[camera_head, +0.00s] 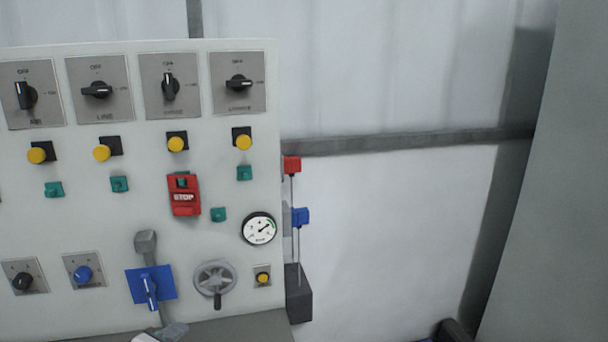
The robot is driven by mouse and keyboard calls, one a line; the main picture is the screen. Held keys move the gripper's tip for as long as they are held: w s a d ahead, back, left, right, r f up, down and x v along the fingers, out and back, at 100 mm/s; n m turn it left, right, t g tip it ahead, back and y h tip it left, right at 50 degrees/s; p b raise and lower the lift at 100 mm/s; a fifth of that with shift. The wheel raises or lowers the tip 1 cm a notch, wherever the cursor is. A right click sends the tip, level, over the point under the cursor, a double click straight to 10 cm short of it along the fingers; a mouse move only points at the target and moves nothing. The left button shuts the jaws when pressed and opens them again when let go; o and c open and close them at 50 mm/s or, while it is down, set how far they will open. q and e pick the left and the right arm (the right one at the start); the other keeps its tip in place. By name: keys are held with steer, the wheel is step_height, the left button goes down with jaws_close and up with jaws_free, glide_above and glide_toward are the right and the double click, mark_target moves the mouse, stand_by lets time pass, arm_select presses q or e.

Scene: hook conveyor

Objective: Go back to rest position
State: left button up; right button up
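A light grey control panel (110,218) fills the left of the head view. It carries four black rotary switches in a top row, among them the LINE switch (97,91). Below are yellow buttons, green buttons and a red STOP cover (183,197). A blue plate with a blue handle (149,289) sits low, with a grey lever (146,243) rising behind it. A grey handwheel (215,280) is to its right. Neither gripper can be made out. A small pale and grey part at the bottom edge is cut off, and I cannot tell what it is.
A round gauge (259,229) is at the panel's right. Beside the panel, a dark box (299,294) has thin rods with a red block (292,165) and a blue block (300,216). A pale wall with a grey rail (410,141) lies behind. A grey surface stands at far right.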

arm_select(q)
steer(key=s+d+f+m+g, duration=0.2)
steer(key=f, duration=0.5)
steer(key=s+d+f+m+g, duration=0.1)
steer(key=d+f+g, duration=0.1)
steer(key=f, duration=0.5)
steer(key=s+d+f+m+g+h, duration=0.1)
steer(key=s+d+f+m+g, duration=0.3)
steer(key=s+f, duration=0.65)
steer(key=s+d+f+m+g+h, duration=0.1)
steer(key=s+d+f+m+g, duration=0.35)
steer(key=s+f, duration=0.55)
step_height(320, 180, down, 9)
steer(key=b, duration=1)
steer(key=shift+s+d+n, duration=0.15)
steer(key=shift+s+n, duration=0.15)
steer(key=shift+n, duration=0.15)
steer(key=shift+t, duration=0.25)
